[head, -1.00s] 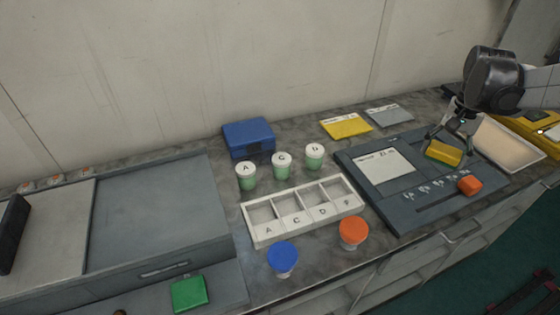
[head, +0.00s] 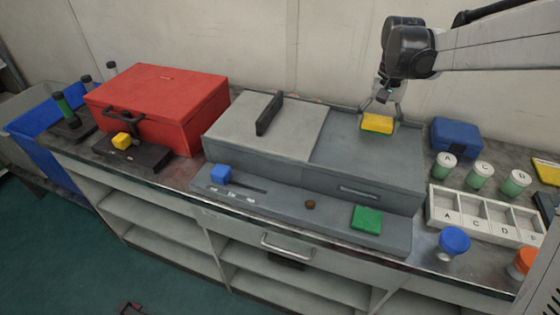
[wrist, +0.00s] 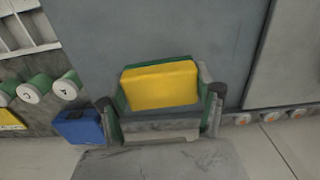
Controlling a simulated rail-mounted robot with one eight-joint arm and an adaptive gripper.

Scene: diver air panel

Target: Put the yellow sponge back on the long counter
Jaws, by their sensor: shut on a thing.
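The yellow sponge (head: 377,122) has a green underside and is held between the fingers of my gripper (head: 384,102), which is shut on it. In the head view it is over the right part of the grey box's top; I cannot tell whether it touches that surface. In the wrist view the sponge (wrist: 160,85) sits between the two fingers with a grey surface behind it. The long counter (head: 188,172) runs along the wall, with bare strips of its grey top between the things on it.
A grey box (head: 262,128) with a black upright handle fills the middle of the counter. A red case (head: 165,105) stands left. A blue box (head: 457,137), lidded jars and a white lettered tray (head: 484,217) stand right. A green block (head: 366,219) lies on the front ledge.

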